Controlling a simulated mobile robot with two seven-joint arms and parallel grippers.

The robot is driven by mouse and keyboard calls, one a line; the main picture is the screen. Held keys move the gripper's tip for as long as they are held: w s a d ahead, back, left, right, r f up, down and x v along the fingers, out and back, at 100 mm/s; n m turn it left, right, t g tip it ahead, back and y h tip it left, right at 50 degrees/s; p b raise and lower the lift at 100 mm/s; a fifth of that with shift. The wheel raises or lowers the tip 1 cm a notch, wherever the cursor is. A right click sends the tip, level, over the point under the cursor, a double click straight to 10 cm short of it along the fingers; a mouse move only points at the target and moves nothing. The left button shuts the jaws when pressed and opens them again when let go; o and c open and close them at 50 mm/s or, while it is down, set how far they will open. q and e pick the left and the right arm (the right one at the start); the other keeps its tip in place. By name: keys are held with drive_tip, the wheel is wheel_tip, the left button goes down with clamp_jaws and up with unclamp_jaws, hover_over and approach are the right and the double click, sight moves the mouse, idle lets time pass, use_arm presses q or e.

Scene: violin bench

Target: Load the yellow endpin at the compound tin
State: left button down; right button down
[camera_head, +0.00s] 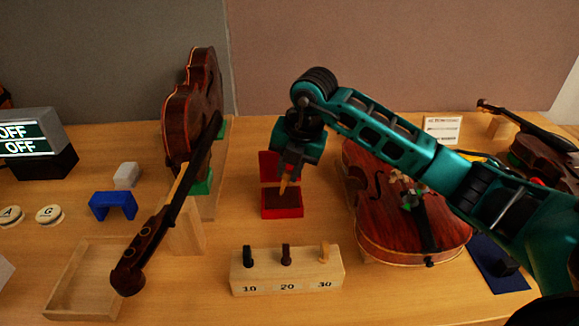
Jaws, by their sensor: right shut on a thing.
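My right gripper (291,168) reaches in from the right and points down. It is shut on the yellow endpin (284,185), whose tapered light end points downward. The endpin's upper part is hidden between the fingers. The red compound tin (283,212) stands open on the bench with its lid (266,168) raised at the back and dark compound inside. The endpin is over the tin; I cannot tell whether its tip touches the compound. My left gripper is not in view.
A block with several pegs (287,279), marked 10, 20 and 30, stands in front. A violin lies at right (385,225) under my arm; another stands upright at left (190,110), its neck reaching forward. A wooden tray (62,311) is front left.

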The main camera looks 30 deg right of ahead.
sight(290, 173)
drive_tip(key=shift+f, duration=0.5)
idle(1.0)
drive_tip(key=shift+r, duration=0.15)
drive_tip(key=shift+r+p, duration=0.35)
drive_tip(key=shift+r, duration=0.25)
wheel_tip(290, 173, up, 3)
drive_tip(key=shift+r+p, duration=0.2)
drive_tip(key=shift+p, duration=1.05)
drive_tip(key=shift+r, duration=1.15)
